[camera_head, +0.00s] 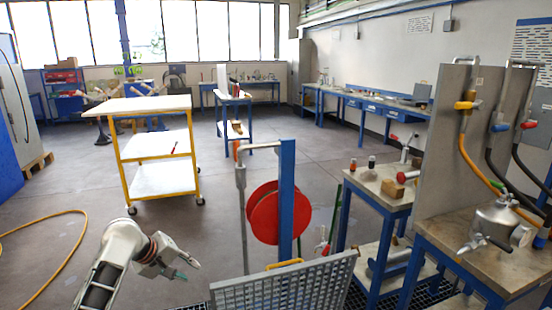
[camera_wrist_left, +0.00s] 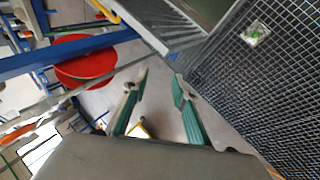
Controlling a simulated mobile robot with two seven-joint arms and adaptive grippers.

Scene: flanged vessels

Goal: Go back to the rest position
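My left gripper (camera_head: 185,268) is at the lower left of the head view, on a pale arm that comes up from the bottom edge. It is over the floor, left of the metal grating and apart from it. In the left wrist view the gripper's two green-padded fingers (camera_wrist_left: 157,95) stand apart with nothing between them, so it is open and empty. My right gripper does not show in either view. A metal vessel (camera_head: 495,226) stands on the workbench at the right of the head view, far from my left gripper.
A red hose reel (camera_head: 278,213) on a blue post (camera_head: 287,190) stands mid-view behind a grey grating (camera_head: 285,290). A yellow trolley (camera_head: 122,158) stands at the left. A yellow hose (camera_head: 62,262) lies on the floor. The workbench (camera_head: 470,255) is at the right. Central floor is open.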

